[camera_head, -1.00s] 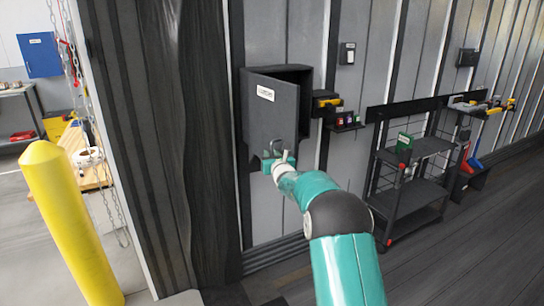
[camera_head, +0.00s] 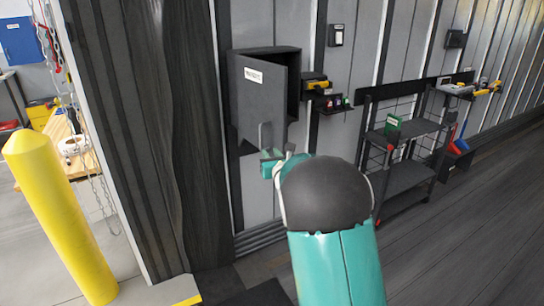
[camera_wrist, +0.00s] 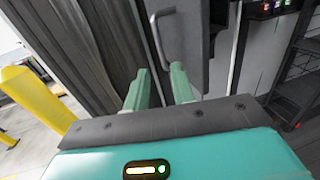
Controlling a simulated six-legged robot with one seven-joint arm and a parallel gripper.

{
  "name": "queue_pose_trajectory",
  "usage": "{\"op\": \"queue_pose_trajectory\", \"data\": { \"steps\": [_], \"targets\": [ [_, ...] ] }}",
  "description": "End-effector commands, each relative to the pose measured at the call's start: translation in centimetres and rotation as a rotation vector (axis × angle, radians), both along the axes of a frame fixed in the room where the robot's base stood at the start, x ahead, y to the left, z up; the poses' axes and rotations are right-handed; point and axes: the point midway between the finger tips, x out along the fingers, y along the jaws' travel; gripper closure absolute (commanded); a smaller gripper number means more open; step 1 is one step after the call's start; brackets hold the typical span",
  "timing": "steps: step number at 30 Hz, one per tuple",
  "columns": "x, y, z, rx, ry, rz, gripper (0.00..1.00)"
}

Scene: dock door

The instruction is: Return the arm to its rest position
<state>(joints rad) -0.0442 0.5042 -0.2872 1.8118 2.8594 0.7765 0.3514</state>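My gripper (camera_head: 270,161) is at the end of my teal arm, just below the door handle of a dark grey wall cabinet (camera_head: 292,68) in the head view. In the wrist view my gripper (camera_wrist: 160,80) has its two green fingers apart, with nothing between them. The bar handle (camera_wrist: 163,38) shows beyond the fingertips and looks clear of them. The cabinet door (camera_head: 263,95) stands ajar, with a white label on it. My arm's dark joint hides part of the wall below the cabinet.
A yellow bollard (camera_head: 60,215) stands at the left, near a wooden-topped bench (camera_head: 58,128). A dark shelf cart (camera_head: 405,175) stands along the wall at the right. Small shelves with tools are beside the cabinet. The floor at the lower right is clear.

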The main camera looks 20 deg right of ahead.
Motion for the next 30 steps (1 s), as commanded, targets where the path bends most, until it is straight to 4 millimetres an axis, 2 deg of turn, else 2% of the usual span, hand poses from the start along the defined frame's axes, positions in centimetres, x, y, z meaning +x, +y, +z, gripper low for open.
{"op": "queue_pose_trajectory", "data": {
  "steps": [17, 20, 23, 27, 30],
  "targets": [
    [-0.7, 0.4, 0.4, -0.014, -0.002, 0.014, 0.75],
    [-1.5, 1.9, 1.8, -0.075, -0.006, 0.074, 0.75],
    [-3.4, 4.8, 4.0, -0.192, -0.013, 0.187, 0.75],
    [-7.4, 9.6, 6.8, -0.416, -0.032, 0.383, 0.75],
    [-10.9, 12.7, 8.0, -0.585, -0.050, 0.520, 0.75]
  ]
}}
